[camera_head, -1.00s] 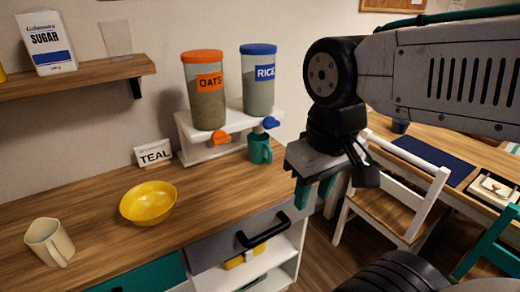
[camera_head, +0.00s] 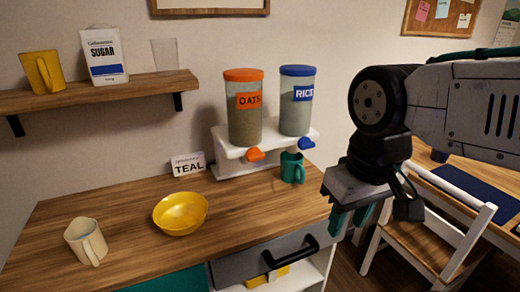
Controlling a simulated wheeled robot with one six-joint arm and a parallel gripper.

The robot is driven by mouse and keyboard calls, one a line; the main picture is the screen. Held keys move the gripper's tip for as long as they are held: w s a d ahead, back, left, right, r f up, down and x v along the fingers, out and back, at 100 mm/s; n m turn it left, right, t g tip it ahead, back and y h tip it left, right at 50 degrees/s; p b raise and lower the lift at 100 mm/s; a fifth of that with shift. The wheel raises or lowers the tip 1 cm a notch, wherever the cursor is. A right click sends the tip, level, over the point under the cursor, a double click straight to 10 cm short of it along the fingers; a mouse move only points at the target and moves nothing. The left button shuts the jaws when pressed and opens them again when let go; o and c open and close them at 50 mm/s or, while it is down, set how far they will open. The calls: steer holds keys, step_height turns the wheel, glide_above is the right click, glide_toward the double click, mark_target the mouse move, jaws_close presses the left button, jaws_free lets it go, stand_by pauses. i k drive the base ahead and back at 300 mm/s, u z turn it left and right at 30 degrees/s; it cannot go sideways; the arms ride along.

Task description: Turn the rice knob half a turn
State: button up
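The rice dispenser (camera_head: 297,108) is a clear cylinder with a blue lid and a blue RICE label. Its blue rice knob (camera_head: 306,144) sits at its lower front on the white stand (camera_head: 240,165). A teal mug (camera_head: 292,168) stands on the counter below that knob. The oats dispenser (camera_head: 244,115) with its orange knob (camera_head: 256,155) is just to the left. My gripper (camera_head: 350,222) points down to the right of and nearer than the dispensers, apart from the knob. Its teal fingers show a gap and nothing between them.
A shelf (camera_head: 90,95) holds a sugar bag (camera_head: 104,55). A white chair (camera_head: 440,240) is at right. A black drawer handle (camera_head: 290,252) sticks out.

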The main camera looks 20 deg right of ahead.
mark_target(304, 144)
steer(key=z, duration=1.05)
steer(key=k, duration=0.5)
steer(key=u, duration=0.55)
